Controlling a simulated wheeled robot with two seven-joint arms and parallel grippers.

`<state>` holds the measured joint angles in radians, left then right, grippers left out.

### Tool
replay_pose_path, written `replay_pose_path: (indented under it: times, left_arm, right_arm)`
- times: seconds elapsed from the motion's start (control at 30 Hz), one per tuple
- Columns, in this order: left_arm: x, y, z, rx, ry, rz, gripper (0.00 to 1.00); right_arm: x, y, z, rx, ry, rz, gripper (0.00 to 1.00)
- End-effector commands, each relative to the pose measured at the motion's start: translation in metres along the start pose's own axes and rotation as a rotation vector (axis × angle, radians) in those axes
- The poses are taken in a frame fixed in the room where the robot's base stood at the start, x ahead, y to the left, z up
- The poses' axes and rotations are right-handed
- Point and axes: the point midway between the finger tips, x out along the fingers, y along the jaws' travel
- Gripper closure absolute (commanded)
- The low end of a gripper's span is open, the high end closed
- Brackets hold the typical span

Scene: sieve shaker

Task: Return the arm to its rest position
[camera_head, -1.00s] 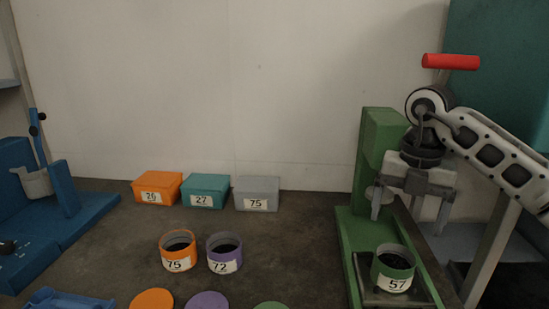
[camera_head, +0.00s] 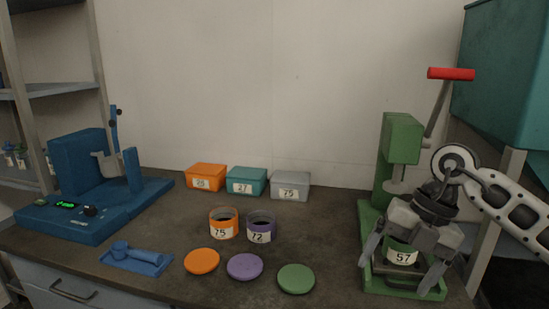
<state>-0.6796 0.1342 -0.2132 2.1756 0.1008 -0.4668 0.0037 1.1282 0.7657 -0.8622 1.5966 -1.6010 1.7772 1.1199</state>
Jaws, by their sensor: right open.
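My right gripper (camera_head: 404,274) is at the right of the table, over the base of the green press (camera_head: 402,138). Its fingers point down and are spread, one to each side of the green container marked 57 (camera_head: 401,256). The container sits on the press base; whether the fingers touch it I cannot tell. The gripper body hides the container's upper part. My right arm comes in from the right edge. My left gripper is not in view.
The press has a red-handled lever (camera_head: 451,74). Orange (camera_head: 223,224) and purple (camera_head: 261,228) containers stand mid-table, with orange (camera_head: 202,261), purple (camera_head: 245,266) and green (camera_head: 296,278) lids in front. Three boxes stand behind. A blue machine (camera_head: 85,190) is at left.

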Motion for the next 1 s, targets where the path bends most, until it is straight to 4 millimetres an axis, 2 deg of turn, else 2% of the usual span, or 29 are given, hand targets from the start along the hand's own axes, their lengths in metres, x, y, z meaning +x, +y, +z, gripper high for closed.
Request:
replay_pose_path:
  times: [0.03,0.17,0.27,0.3,0.4,0.43,0.5,0.57,0.67,0.73,0.8,0.87,0.9,1.0]
  left_arm:
    - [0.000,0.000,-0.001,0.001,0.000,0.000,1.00]
    - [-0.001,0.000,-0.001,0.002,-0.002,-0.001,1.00]
    - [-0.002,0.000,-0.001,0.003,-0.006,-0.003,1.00]
    - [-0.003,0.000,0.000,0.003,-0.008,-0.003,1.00]
    - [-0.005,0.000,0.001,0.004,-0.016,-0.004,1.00]
    - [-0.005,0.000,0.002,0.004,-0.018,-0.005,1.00]
    - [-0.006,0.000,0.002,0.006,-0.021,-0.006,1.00]
    - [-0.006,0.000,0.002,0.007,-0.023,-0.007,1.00]
    - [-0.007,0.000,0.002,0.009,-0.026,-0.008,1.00]
    - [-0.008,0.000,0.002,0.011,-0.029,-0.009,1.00]
    - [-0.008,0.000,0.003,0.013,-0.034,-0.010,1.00]
    - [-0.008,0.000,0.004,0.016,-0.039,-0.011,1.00]
    - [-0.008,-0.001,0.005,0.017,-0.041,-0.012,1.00]
    - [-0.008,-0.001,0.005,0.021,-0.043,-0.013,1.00]
  right_arm:
    - [0.013,0.011,-0.009,-0.034,0.042,0.052,0.12]
    - [0.043,0.045,-0.040,-0.123,0.161,0.236,0.12]
    - [0.065,0.081,-0.078,-0.181,0.291,0.469,0.12]
    - [0.070,0.098,-0.097,-0.191,0.351,0.598,0.12]
    - [0.067,0.136,-0.135,-0.133,0.477,0.962,0.12]
    - [0.062,0.144,-0.141,-0.091,0.502,1.070,0.12]
    - [0.050,0.155,-0.146,0.049,0.540,1.304,0.12]
    - [0.043,0.156,-0.140,0.212,0.542,1.480,0.12]
    - [0.044,0.139,-0.116,0.564,0.498,1.694,0.12]
    - [0.060,0.114,-0.096,0.853,0.435,1.771,0.12]
    - [0.089,0.080,-0.083,1.159,0.357,1.776,0.12]
    - [0.120,0.047,-0.080,1.418,0.286,1.725,0.12]
    - [0.140,0.027,-0.083,1.564,0.246,1.672,0.12]
    - [0.183,-0.015,-0.100,1.850,0.175,1.514,0.12]
